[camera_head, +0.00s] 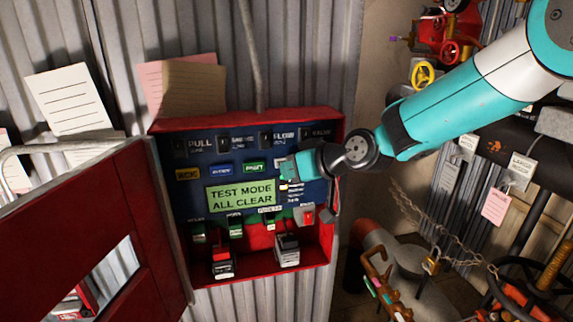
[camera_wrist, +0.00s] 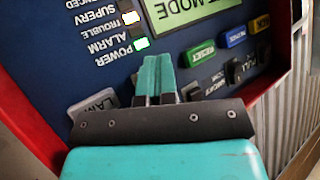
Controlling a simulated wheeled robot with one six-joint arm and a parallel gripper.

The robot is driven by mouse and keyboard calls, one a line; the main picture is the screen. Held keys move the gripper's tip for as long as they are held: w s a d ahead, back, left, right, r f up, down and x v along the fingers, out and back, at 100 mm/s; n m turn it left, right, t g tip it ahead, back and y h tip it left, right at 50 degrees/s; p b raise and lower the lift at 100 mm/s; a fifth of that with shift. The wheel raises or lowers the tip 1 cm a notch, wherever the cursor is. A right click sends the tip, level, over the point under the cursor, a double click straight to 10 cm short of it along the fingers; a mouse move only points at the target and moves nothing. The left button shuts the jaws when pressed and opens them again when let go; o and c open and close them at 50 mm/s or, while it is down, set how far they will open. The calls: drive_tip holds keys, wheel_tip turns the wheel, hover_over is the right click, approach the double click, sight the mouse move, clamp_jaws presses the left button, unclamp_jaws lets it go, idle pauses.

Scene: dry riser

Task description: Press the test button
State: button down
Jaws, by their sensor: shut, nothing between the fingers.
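A grey-white button (camera_wrist: 93,103) whose visible lettering begins "LAM" is on the blue panel (camera_head: 170,146), partly hidden behind my gripper in the wrist view. I cannot read the rest of its label. My gripper (camera_wrist: 157,66) is shut and empty. Its fingertips are close to the panel face, between that button and the green RESET button (camera_wrist: 201,53); I cannot tell whether they touch it. In the head view my gripper (camera_head: 284,168) is at the panel's right side. The green screen (camera_head: 241,195) reads "TEST MODE ALL CLEAR".
A yellow ACK button (camera_head: 187,174) and a blue button (camera_head: 222,169) are left of the gripper. The red box's door (camera_head: 80,235) is open at left. Below are breakers and a red switch (camera_head: 308,215). Valves, chain and pipes crowd the right.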

idle(0.3)
drive_tip(key=shift+s+d+b, duration=0.3)
drive_tip(key=shift+s+b, duration=0.2)
drive_tip(key=shift+s, duration=0.35)
drive_tip(key=shift+s+d+b, duration=0.25)
drive_tip(key=shift+s+b, duration=0.1)
drive_tip(key=shift+s, duration=0.45)
drive_tip(key=shift+s+d+b, duration=0.2)
drive_tip(key=shift+s+b, duration=0.2)
drive_tip(key=shift+s, duration=0.45)
drive_tip(key=shift+s+d+b, duration=0.25)
drive_tip(key=shift+s+b, duration=0.1)
drive_tip(key=shift+s, duration=0.45)
drive_tip(key=s+d+f+g+h+b, duration=0.1)
drive_tip(key=s+d, duration=0.3)
drive_tip(key=s, duration=0.4)
drive_tip(key=s+d+f+g+h+b, duration=0.2)
drive_tip(key=s+d, duration=0.3)
drive_tip(key=s, duration=0.4)
drive_tip(key=s+d+f+m+g+h+b, duration=0.1)
drive_tip(key=s+d+f+g+h+b, duration=0.1)
drive_tip(key=s, duration=0.7)
drive_tip(key=d+f+g, duration=0.1)
drive_tip(key=d+g, duration=0.1)
drive_tip(key=d, duration=0.1)
drive_tip(key=shift+f+h, duration=0.3)
drive_tip(key=shift+s, duration=0.1)
